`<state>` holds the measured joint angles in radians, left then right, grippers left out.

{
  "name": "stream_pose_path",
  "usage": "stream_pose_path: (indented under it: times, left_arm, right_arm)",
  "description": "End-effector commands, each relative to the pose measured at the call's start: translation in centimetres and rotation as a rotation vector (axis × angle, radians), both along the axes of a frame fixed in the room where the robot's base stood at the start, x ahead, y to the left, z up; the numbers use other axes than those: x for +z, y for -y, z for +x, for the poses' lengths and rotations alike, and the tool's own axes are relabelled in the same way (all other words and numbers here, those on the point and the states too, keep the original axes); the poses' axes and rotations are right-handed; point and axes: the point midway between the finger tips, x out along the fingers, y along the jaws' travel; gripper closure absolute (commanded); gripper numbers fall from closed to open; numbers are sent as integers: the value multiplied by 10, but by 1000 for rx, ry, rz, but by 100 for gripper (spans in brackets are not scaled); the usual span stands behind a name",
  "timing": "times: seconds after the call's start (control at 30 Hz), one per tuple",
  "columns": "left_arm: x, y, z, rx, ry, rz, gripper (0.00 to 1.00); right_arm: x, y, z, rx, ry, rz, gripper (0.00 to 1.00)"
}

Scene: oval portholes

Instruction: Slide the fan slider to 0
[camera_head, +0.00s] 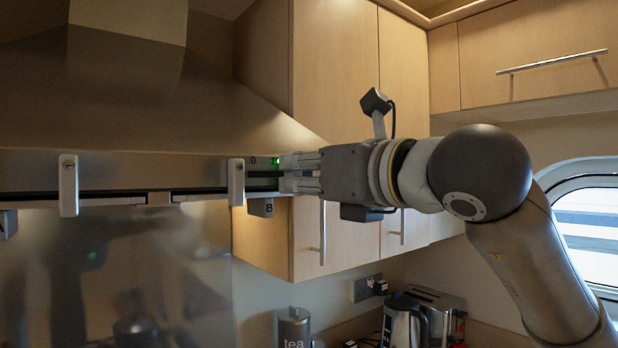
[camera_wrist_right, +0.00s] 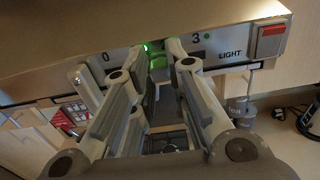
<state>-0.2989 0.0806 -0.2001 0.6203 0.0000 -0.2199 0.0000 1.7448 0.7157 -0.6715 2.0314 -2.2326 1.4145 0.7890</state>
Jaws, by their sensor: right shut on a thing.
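A steel range hood has a front strip (camera_head: 130,170) where my right gripper (camera_head: 288,172) works at its right end. In the right wrist view the strip carries a "0" on the left, a "3" on the right and green lights. The fan slider (camera_wrist_right: 157,63) shows as a small piece between the fingertips of my right gripper (camera_wrist_right: 158,50), lit green. The fingers are shut on it, between the 0 and the 3. They cover much of it, so its exact setting is hard to read. My left gripper is not in view.
Two pale upright handles (camera_head: 236,182) (camera_head: 68,185) stand out from the strip, the nearer one left of my fingers. A red switch (camera_wrist_right: 271,39) sits right of the word "LIGHT". Wooden cabinets (camera_head: 335,70) are behind; a kettle (camera_head: 405,322) stands below.

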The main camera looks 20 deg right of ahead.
Motion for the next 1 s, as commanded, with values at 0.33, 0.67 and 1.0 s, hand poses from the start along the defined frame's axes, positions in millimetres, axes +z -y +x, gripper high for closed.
stream_pose_path:
  times: [0.33, 0.67, 1.0]
  left_arm:
    - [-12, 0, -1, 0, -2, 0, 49]
    - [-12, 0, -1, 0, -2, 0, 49]
    - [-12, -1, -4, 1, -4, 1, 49]
  right_arm:
    - [0, -21, -8, 2, 3, 0, 100]
    - [1, -20, -8, 1, 3, 1, 67]
    - [0, -20, -9, 1, 2, 1, 62]
